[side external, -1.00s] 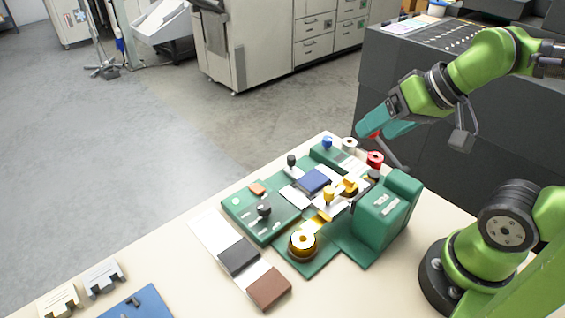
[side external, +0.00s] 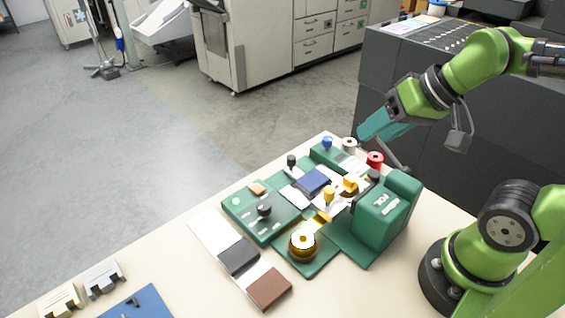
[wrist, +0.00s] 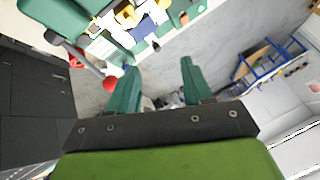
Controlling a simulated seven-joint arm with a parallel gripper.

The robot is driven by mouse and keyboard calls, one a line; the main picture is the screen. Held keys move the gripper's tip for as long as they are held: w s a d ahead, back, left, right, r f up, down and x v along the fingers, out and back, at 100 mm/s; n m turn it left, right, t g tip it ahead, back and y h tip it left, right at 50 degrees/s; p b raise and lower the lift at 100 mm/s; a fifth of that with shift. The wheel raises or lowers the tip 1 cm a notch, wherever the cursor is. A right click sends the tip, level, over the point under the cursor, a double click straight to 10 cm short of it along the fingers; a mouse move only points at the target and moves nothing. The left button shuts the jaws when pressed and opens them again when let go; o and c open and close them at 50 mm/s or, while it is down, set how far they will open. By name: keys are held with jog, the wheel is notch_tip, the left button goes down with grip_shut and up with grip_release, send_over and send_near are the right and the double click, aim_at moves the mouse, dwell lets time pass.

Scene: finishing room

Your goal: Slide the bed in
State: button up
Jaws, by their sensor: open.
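The green machine (side external: 388,210) stands on the cream table in the side view. Low green plates extend from its left side. One flat plate (side external: 240,208) carries a dark knob (side external: 264,209); a blue block (side external: 313,180) lies on a pale plate between this plate and the machine's head. I cannot tell for certain which part is the bed. A grey lever (side external: 397,157) rises behind the head. Its red ball (wrist: 110,84) shows in the wrist view, beside the left finger. My gripper (wrist: 160,70) is open and empty, above and behind the machine in the side view (side external: 376,132).
Yellow knobs (side external: 329,195) and a brass roll (side external: 302,243) sit on the machine's near side. A red spool (side external: 375,158) and a white spool (side external: 349,144) stand at its back. Dark (side external: 239,256) and brown (side external: 269,288) blocks lie in front. A dark cabinet (side external: 450,150) stands behind.

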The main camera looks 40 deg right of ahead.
jog(key=w+n+g, duration=0.2)
jog(key=w+g, duration=0.1)
jog(key=w, duration=0.6)
jog(key=n+g+h, duration=0.2)
jog(key=n+g, duration=0.2)
jog(key=n, duration=0.7)
send_over(291, 157)
notch_tip(291, 157, down, 3)
notch_tip(291, 157, down, 16)
jog(key=shift+f, duration=0.1)
grip_shut()
